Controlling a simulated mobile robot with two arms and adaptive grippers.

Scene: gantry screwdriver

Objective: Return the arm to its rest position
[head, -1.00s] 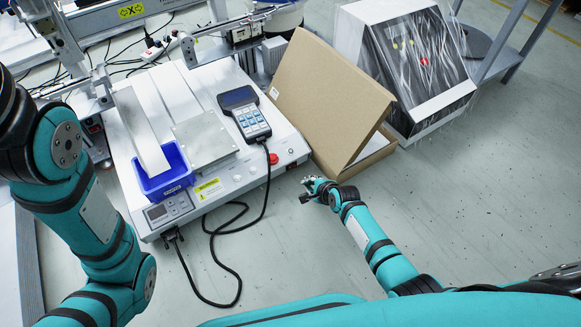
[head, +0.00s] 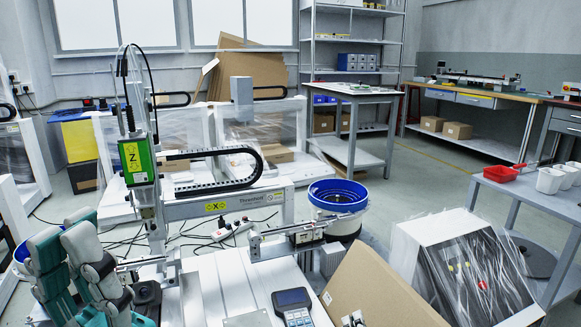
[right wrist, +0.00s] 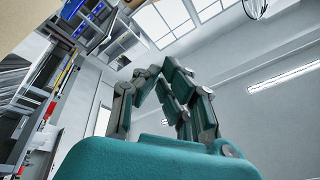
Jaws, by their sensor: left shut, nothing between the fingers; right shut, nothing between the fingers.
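My left arm (head: 75,265) rises at the lower left of the head view, its teal and grey links folded beside the gantry machine. My right gripper (head: 352,319) shows only as a small tip at the bottom edge, in front of the cardboard box, shut and empty.
The gantry screwdriver machine (head: 215,205) with its green Z unit (head: 137,162) stands close to my left arm. A handheld controller (head: 293,303), an open cardboard box (head: 375,290), a wrapped panel box (head: 470,265) and a blue-rimmed bowl (head: 338,194) are nearby. Floor shows beyond.

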